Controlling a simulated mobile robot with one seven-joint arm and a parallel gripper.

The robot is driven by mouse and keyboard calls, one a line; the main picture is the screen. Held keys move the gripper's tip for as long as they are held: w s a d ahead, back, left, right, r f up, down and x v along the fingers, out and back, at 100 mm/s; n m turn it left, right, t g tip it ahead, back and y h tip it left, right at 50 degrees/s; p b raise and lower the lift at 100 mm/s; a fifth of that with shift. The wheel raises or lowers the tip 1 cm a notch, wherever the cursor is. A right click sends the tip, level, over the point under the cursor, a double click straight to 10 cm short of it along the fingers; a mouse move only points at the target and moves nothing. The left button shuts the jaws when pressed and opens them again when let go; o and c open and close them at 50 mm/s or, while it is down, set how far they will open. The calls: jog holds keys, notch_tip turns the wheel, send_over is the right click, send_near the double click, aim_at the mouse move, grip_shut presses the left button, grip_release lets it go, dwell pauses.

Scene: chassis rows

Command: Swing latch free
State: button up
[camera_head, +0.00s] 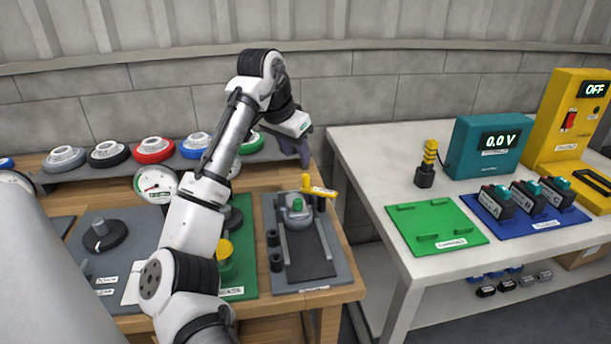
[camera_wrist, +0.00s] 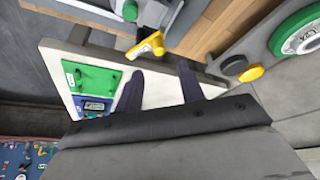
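The yellow latch (camera_head: 318,192) sits on a dark post at the back right of a grey fixture (camera_head: 330,284). It lies roughly level, its arm reaching right. Beside it, a grey part with a green knob (camera_head: 297,204) sits between two rails. My gripper (camera_head: 299,160) hangs above and behind the latch, clear of it. In the wrist view my gripper (camera_wrist: 160,70) shows two dark fingers spread apart with nothing between them. The latch (camera_wrist: 147,46) appears just beyond the fingertips there.
A shelf with several coloured round discs (camera_head: 152,148) runs behind the wooden bench. A white table (camera_head: 370,165) stands to the right, carrying a green tray (camera_head: 437,224), a blue tray (camera_head: 530,218) and a teal meter (camera_head: 487,147). A gap separates bench and table.

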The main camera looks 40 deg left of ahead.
aim_at(306, 174)
jog(key=x, duration=0.9)
jog(key=shift+w+f+p, duration=0.15)
jog(key=shift+f+p, duration=0.05)
jog(key=shift+p, duration=0.1)
jog(key=shift+c, duration=0.5)
grip_shut()
